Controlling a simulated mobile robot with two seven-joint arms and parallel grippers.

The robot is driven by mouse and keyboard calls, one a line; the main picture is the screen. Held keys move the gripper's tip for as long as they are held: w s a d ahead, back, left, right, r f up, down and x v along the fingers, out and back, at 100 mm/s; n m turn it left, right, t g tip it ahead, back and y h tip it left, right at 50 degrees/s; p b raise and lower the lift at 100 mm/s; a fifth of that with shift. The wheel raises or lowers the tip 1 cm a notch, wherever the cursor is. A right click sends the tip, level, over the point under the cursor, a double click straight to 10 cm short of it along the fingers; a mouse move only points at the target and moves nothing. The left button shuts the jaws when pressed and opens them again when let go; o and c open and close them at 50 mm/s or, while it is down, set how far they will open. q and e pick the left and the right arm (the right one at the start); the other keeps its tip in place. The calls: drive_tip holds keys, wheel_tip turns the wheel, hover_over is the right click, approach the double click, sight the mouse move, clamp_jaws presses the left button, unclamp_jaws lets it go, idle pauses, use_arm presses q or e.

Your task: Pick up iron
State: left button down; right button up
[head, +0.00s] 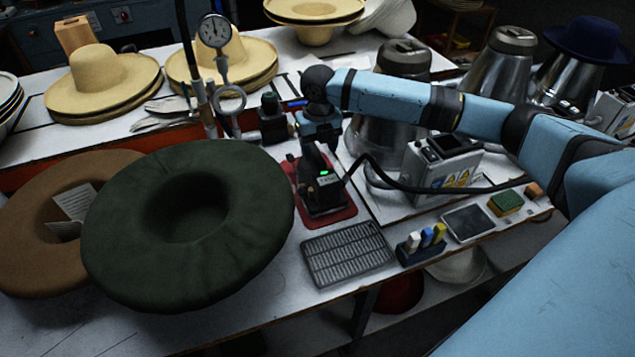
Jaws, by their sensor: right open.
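The iron (322,192) is dark, with a small green light on its top, and stands on a red pad (335,216) near the middle of the worktable. A black cable runs from it to the right. My right gripper (316,147) points down at the iron's rear upper part, very close to it. It is open, but its fingertips are dark and blend with the iron, so I cannot tell if they touch it or straddle the handle. My left gripper is out of view.
A large dark green felt hat (195,225) lies left of the iron. A perforated grey plate (346,252) lies in front. A control box (441,165) stands right. A dial gauge (214,31) rises behind on a stand. Several straw hats (100,80) sit at back left.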

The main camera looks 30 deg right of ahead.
sight(319, 156)
drive_tip(key=shift+w+d+f, duration=0.1)
drive_tip(key=shift+f, duration=1.65)
drive_tip(key=shift+w+d+f, duration=0.1)
drive_tip(key=shift+f, duration=1.65)
clamp_jaws()
drive_tip(key=shift+w+r, duration=0.1)
drive_tip(key=shift+r, duration=0.1)
